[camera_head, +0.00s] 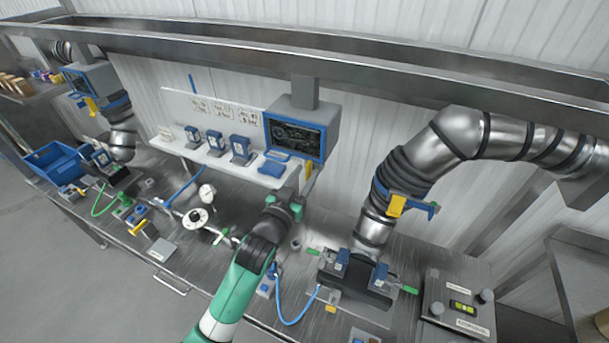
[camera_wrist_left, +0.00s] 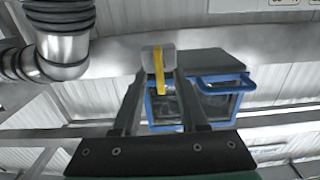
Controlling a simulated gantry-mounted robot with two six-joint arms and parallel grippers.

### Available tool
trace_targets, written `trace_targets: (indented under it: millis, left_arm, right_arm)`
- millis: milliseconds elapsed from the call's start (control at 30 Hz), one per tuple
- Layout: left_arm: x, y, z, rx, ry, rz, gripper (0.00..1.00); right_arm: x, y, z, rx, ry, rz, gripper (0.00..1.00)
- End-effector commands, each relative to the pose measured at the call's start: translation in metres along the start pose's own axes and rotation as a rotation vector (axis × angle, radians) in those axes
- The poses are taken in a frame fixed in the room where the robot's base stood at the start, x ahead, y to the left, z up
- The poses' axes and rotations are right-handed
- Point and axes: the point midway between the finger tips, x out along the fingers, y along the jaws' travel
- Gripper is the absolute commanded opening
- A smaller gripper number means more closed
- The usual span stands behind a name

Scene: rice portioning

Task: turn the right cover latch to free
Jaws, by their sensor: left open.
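The dark cover fixture (camera_head: 352,287) sits on the steel bench under the end of the big metal duct. A green lever (camera_head: 410,289) sticks out at its right end, and another green lever (camera_head: 315,252) at its left. I take the right one as the right cover latch; its exact setting is too small to tell. My left gripper (camera_head: 302,178) is up beside the monitor, behind and left of the fixture and apart from it. In the left wrist view its fingers (camera_wrist_left: 160,92) are open, with a grey block and yellow strip showing between them. My right gripper is not in view.
The blue-framed monitor (camera_head: 297,132) is close to my left gripper and also shows in the left wrist view (camera_wrist_left: 222,98). The metal duct (camera_head: 378,225) rises above the fixture. A control box (camera_head: 458,303) stands to its right. A blue hose (camera_head: 292,322) curves at its left.

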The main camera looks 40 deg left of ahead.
Motion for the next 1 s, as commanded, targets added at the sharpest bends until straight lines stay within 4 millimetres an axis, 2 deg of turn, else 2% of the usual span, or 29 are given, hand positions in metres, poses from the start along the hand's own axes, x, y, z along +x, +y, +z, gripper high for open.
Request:
trace_targets:
  millis: [33, 267, 733, 1000]
  left_arm:
    - [-0.0001, 0.0, 0.0001, 0.0, 0.0, 0.0, 0.41]
    - [-0.0003, 0.0, 0.0001, 0.0, -0.001, 0.0, 0.0]
    - [-0.0004, 0.0002, -0.0002, 0.015, -0.001, 0.0, 0.0]
    - [-0.0004, 0.0009, -0.0009, 0.124, -0.001, 0.0, 0.0]
  right_arm:
    - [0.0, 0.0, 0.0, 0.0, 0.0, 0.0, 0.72]
    - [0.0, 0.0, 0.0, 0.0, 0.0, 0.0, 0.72]
    - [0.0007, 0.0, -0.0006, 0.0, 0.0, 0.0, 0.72]
    - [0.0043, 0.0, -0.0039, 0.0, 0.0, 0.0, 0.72]
